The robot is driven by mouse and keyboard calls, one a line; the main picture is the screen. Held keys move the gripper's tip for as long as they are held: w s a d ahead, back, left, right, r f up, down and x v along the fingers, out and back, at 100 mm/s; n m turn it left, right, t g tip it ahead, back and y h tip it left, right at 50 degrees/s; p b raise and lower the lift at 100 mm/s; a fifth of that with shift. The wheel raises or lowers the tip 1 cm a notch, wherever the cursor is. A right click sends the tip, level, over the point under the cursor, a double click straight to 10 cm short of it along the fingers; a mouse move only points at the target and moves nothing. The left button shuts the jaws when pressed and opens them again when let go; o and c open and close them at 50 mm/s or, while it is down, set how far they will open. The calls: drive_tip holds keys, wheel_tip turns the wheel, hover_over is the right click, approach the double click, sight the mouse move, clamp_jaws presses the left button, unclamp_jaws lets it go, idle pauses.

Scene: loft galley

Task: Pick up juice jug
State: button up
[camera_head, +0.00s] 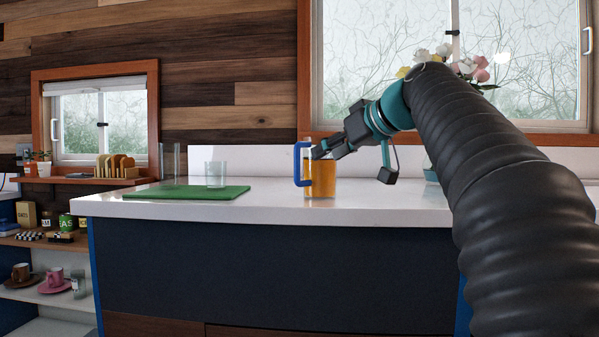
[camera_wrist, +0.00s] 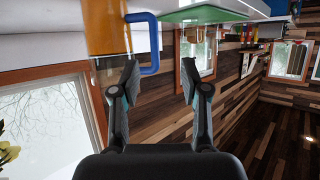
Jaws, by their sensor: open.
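The juice jug (camera_head: 321,186) stands upright on the white counter, holding orange juice, with a blue handle (camera_head: 302,165) on its left side. In the wrist view the picture is upside down, and the jug body (camera_wrist: 105,32) is at the upper left, with its handle (camera_wrist: 153,45) beside it. My gripper (camera_head: 321,151) is open and empty, at the jug's top. In the wrist view, my gripper (camera_wrist: 160,75) has its left fingertip overlapping the jug's rim and handle edge; the handle's outer part shows between the fingers. Contact cannot be told.
A green board (camera_head: 187,191) lies on the counter (camera_head: 260,209) left of the jug, with a clear glass (camera_head: 215,174) and a taller clear vessel (camera_head: 169,163) near it. Flowers (camera_head: 472,68) stand behind my arm by the window. Shelves with cups are at far left.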

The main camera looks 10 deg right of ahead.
sight(299, 168)
drive_tip(key=x, duration=0.5)
drive_tip(key=r+x, duration=0.1)
drive_tip(key=x, duration=0.2)
drive_tip(key=shift+w, duration=0.5)
drive_tip(key=shift+d+p+x, duration=0.2)
drive_tip(key=shift+p+x, duration=0.05)
drive_tip(key=shift+x, duration=1.05)
drive_tip(key=shift+d+p+x, duration=0.2)
drive_tip(key=shift+p+x, duration=0.05)
drive_tip(key=shift+x, duration=1.05)
drive_tip(key=shift+f, duration=0.2)
clamp_jaws()
drive_tip(key=shift+r, duration=0.15)
